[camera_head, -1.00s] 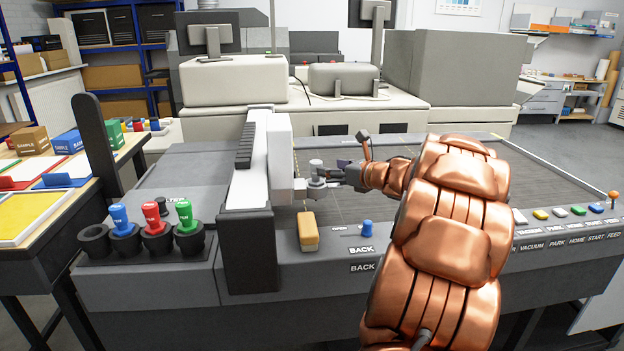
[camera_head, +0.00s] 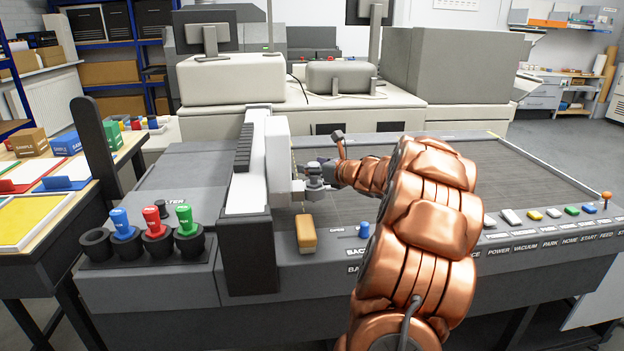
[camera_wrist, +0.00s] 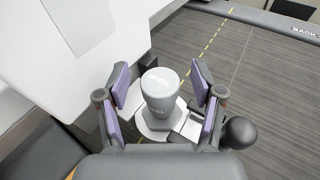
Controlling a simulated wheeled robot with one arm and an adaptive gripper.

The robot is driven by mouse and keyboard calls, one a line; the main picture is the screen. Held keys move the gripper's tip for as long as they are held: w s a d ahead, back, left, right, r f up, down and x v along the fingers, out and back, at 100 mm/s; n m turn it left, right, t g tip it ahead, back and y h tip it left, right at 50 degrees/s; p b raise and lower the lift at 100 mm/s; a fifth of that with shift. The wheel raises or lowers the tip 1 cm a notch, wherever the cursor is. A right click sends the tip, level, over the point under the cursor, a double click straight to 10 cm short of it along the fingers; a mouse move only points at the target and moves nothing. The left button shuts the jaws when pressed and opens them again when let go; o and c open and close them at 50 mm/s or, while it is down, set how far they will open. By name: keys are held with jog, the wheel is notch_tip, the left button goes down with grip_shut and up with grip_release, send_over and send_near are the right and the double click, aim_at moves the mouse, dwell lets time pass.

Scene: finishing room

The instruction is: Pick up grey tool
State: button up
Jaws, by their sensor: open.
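The grey tool (camera_wrist: 159,92) is a light grey, round-topped piece standing upright in a holder on the white carriage of the cutting machine. In the wrist view it stands between the two purple-padded fingers of my gripper (camera_wrist: 160,98), which are apart with a gap on each side of it. In the head view the grey tool (camera_head: 314,180) shows small beside the carriage, with my gripper (camera_head: 322,172) at it from the right. My arm hides part of the machine bed.
The white carriage (camera_head: 277,160) rises close on the left of the tool. Blue (camera_head: 121,222), red (camera_head: 152,220) and green (camera_head: 184,219) tools stand in black cups at the left. An orange-tan block (camera_head: 306,232) and a button row edge the front. The grey bed (camera_head: 500,175) is clear at right.

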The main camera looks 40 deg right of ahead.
jog(key=shift+c, duration=0.3)
grip_shut()
dwell(0.3)
